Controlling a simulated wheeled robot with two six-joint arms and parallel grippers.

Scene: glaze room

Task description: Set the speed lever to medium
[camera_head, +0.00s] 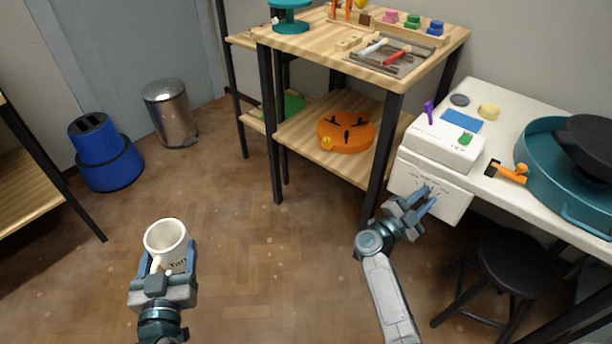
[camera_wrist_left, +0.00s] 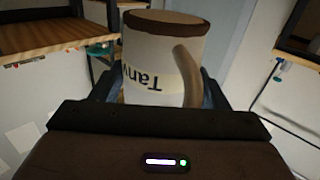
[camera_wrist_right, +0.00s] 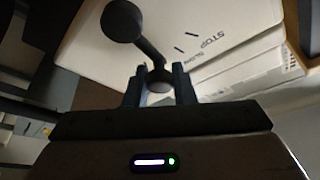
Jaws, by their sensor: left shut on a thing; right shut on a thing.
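The white control box (camera_head: 448,203) hangs at the left end of the white table, with small dark marks on its front. In the right wrist view its panel (camera_wrist_right: 235,20) reads STOP and what looks like SLOW. The dark speed lever (camera_wrist_right: 146,50) runs from a round pivot to a knob. My right gripper (camera_head: 426,198) is shut on the lever's knob, between its fingertips (camera_wrist_right: 158,84). Other labels and the lever's exact setting cannot be read. My left gripper (camera_head: 164,272) is shut on a white mug (camera_head: 166,240), dark-rimmed and lettered in the left wrist view (camera_wrist_left: 150,60).
A teal wheel basin (camera_head: 550,185) stands on the white table (camera_head: 490,195). A black stool (camera_head: 515,262) is below, close to my right arm. Wooden shelves (camera_head: 340,170) stand behind. The middle floor is clear.

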